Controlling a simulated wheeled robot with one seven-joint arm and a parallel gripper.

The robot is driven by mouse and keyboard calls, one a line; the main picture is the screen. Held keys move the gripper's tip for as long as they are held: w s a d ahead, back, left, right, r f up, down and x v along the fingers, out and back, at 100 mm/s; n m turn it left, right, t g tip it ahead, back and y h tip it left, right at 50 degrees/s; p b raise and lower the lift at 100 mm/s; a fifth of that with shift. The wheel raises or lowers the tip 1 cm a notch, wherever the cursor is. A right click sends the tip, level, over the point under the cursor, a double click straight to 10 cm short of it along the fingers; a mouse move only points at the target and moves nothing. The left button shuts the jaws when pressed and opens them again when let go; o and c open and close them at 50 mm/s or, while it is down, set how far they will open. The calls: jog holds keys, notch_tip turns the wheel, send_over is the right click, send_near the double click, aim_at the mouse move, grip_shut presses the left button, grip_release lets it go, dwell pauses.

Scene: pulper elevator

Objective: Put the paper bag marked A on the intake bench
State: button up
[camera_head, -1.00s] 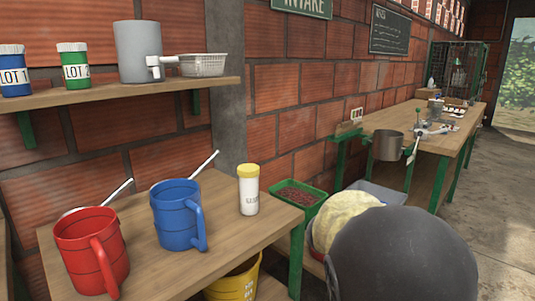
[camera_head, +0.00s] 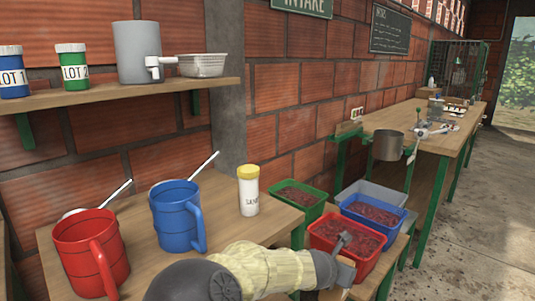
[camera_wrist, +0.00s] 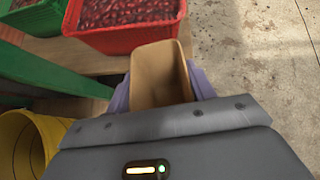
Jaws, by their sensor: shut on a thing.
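A wooden bench (camera_head: 110,208) with mugs stands at the left, and a longer wooden bench (camera_head: 440,143) runs along the wall at the right. A green INTAKE sign (camera_head: 302,6) hangs on the wall between them; I cannot tell which bench it marks.
A red mug (camera_head: 90,252), a blue mug (camera_head: 177,215) and a yellow-capped bottle (camera_head: 248,190) stand on the near bench. Red (camera_head: 350,263), blue (camera_head: 400,222) and green (camera_head: 285,207) crates of cherries are beside it. A yellow bucket (camera_wrist: 22,145) is below.

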jog(key=shift+a+f, duration=0.15)
jog(key=shift+a, duration=0.05)
jog(key=shift+n+t+y, duration=0.4)
jog(key=shift+n+y, duration=0.2)
jog(key=shift+n, duration=0.2)
jog(key=a+f, duration=0.1)
jog(key=f, duration=0.1)
jog(key=a+f, duration=0.1)
jog(key=f, duration=0.2)
jog(key=a+f, duration=0.1)
jog(key=f, duration=0.1)
jog(key=shift+s+f+p, duration=0.1)
jog(key=shift+f+p, duration=0.25)
jog(key=shift+f, duration=0.05)
notch_tip(320, 180, down, 6)
jog(key=r+n+y+p, duration=0.1)
notch_tip(320, 180, up, 28)
jog(key=n+t+y+p, duration=0.1)
jog(key=n+y+p, duration=0.35)
jog(key=p, duration=3.35)
send_over(323, 292)
jog(key=w+d, duration=0.1)
jog(key=shift+w+r+n, duration=0.2)
jog(key=shift+n, duration=0.05)
jog(key=shift+f, duration=0.1)
